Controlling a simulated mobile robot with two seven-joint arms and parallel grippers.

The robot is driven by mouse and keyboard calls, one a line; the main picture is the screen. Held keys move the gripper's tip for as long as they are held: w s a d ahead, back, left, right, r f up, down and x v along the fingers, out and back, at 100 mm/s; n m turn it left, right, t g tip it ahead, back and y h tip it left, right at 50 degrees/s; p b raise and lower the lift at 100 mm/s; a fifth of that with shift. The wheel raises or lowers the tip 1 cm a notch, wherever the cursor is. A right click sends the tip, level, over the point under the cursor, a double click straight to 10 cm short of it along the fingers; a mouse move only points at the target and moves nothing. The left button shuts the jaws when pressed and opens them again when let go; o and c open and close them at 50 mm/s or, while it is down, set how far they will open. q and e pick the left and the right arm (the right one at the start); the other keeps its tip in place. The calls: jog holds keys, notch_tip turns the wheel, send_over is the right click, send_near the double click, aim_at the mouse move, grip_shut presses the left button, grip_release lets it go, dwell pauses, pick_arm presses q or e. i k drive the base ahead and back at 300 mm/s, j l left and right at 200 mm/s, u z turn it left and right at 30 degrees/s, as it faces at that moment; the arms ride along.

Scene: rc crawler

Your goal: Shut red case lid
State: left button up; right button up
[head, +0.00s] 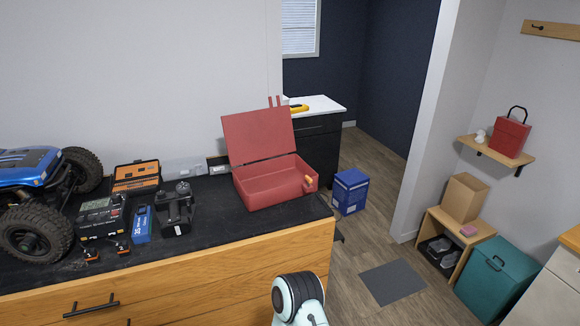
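The red case (268,197) sits on the dark worktop near its right end. Its lid (258,134) stands open, tilted up and back on the far side of the case. Two thin red strips stick up behind the lid's top right corner. The visible inside of the case looks empty. Neither of my grippers is in view. Only a rounded link of my own arm shows at the bottom middle, in front of the bench and apart from the case.
Left of the case on the worktop (225,227) stand a black device (176,212), a blue box (141,224), a charger (101,217), an open orange case (137,176) and a blue RC crawler (33,163). A blue carton (350,191) stands on the floor at right.

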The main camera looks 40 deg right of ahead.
aim_at(250, 137)
jog(key=z, duration=1.35)
jog(key=k, duration=0.15)
jog(key=k+u, duration=0.3)
jog(key=k+j+u, duration=0.1)
jog(key=u, duration=0.15)
jog(key=l+u, duration=0.1)
jog(key=u, duration=0.35)
jog(key=l+u, duration=0.1)
jog(key=u, duration=0.35)
jog(key=l+u, duration=0.1)
jog(key=u, duration=0.35)
jog(key=l, duration=4.45)
